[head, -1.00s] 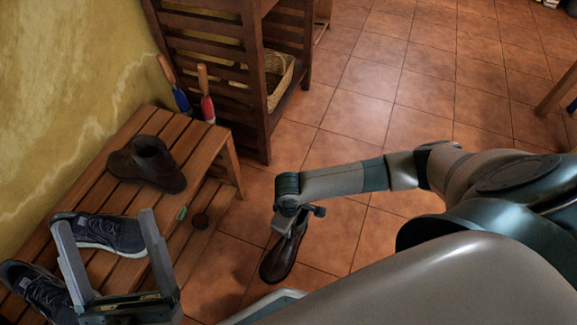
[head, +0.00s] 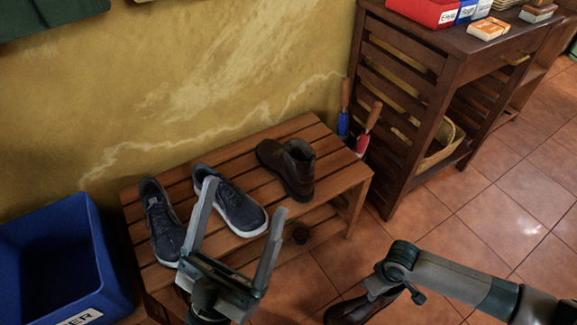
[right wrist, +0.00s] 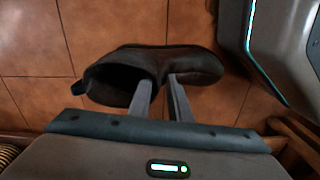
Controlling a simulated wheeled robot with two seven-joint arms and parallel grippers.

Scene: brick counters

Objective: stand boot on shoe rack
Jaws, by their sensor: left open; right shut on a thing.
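A wooden slatted shoe rack (head: 232,158) stands against the yellow wall in the head view. A brown boot (head: 288,167) stands upright on its top near the right end. Two dark sneakers, one (head: 236,208) in the middle and one (head: 160,218) at the left, are also on top. My right gripper (right wrist: 160,82) is shut on another dark brown boot (right wrist: 120,80); the boot also shows at the bottom of the head view (head: 356,308), low, in front of the rack. My left gripper (head: 249,193) is open and empty, in front of the rack.
A blue bin (head: 62,262) stands left of the rack. A dark slatted cabinet (head: 407,80) with boxes on top is at the right. Two hand tools, blue (head: 343,122) and red (head: 363,140), stand behind the rack's right end. Tiled floor is free at the right.

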